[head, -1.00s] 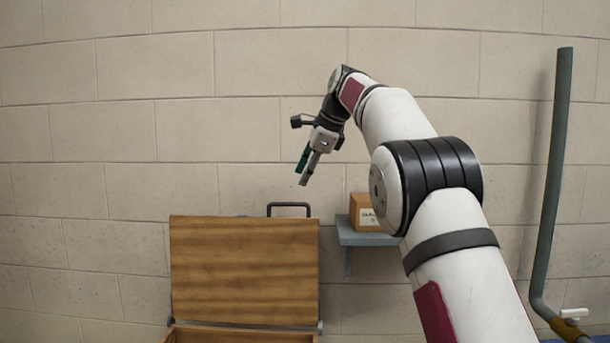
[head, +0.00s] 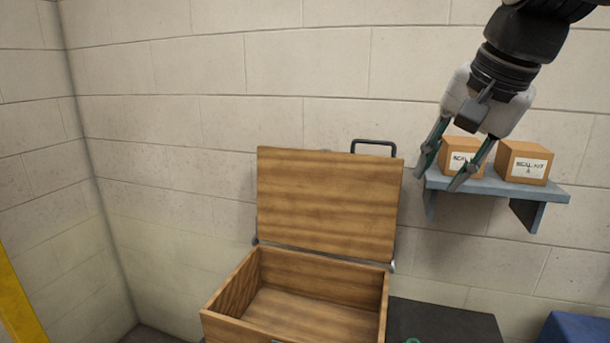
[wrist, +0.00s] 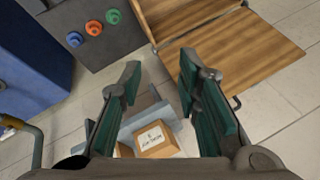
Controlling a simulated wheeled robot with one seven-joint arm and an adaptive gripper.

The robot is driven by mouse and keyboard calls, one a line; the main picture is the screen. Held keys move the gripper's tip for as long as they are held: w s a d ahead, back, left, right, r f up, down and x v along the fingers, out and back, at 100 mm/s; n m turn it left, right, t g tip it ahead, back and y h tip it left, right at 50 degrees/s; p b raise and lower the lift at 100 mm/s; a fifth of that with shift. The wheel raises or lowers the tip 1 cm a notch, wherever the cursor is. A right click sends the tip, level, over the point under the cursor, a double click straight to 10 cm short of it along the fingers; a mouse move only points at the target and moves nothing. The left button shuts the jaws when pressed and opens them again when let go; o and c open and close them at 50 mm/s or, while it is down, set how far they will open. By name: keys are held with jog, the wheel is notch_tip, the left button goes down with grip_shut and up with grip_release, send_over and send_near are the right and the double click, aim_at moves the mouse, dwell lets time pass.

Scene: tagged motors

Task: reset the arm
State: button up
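My gripper (head: 457,164) is at the upper right of the head view, pointing down and a little left, in front of the wall shelf. Its two green-padded fingers are spread apart with nothing between them that they touch. In the wrist view my gripper (wrist: 162,105) is also open. A labelled cardboard box (wrist: 155,139) shows between and beyond the fingers there. My upper arm links lie outside the head view.
An open wooden chest (head: 327,205) with a raised lid looks empty. Cardboard boxes (head: 524,162) stand on a grey wall shelf (head: 553,193). A dark surface (head: 447,318) lies right of the chest, with red, blue and green round parts (wrist: 92,27) on it. A blue object (head: 574,330) stands at lower right.

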jog(key=s+f+n+h, duration=0.1)
jog(key=s+f+n, duration=0.7)
jog(key=s+f, duration=0.7)
jog(key=s, duration=0.3)
jog(key=shift+s+a, duration=0.15)
jog(key=shift+s, duration=0.1)
